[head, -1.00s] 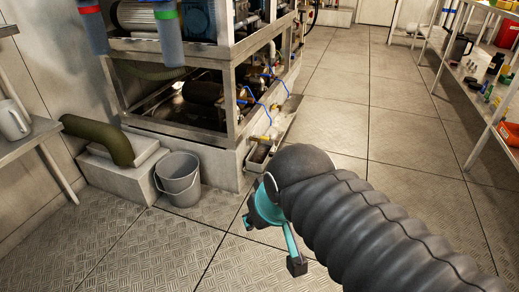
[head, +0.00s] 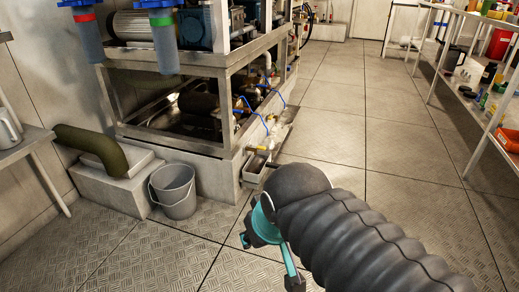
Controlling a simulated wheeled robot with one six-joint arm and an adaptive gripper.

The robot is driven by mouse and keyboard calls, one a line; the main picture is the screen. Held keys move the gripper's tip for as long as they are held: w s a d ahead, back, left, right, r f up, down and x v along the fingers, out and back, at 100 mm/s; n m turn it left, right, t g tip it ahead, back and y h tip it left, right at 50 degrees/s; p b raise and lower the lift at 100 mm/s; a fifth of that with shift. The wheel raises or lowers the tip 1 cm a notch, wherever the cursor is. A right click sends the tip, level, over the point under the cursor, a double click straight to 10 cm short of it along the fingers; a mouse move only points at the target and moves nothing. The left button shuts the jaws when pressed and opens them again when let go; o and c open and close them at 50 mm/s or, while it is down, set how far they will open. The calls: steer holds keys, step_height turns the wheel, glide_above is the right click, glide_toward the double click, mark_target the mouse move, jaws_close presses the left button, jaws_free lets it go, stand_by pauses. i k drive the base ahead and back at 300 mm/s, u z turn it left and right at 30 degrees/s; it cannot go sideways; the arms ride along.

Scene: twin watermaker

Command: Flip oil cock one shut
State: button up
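The watermaker's steel frame (head: 222,92) stands at upper left, with pumps and piping inside. Small valves and thin blue hoses (head: 268,121) show at its lower right corner, with a yellow fitting (head: 250,149) low down by a small tray (head: 256,168). These are too small to tell which is oil cock one or how its lever stands. My gripper (head: 246,239) is at lower centre, below and apart from the valves.
A grey bucket (head: 174,190) stands on the floor before the frame's plinth. A side table (head: 25,139) holds a metal jug. Shelves (head: 462,88) line the right. The floor between is clear.

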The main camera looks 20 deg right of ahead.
mark_target(258, 147)
steer(key=k, duration=0.45)
steer(key=z, duration=0.55)
steer(key=i, duration=1.25)
steer(key=u, duration=0.6)
steer(key=i, duration=0.95)
steer(key=z, duration=0.35)
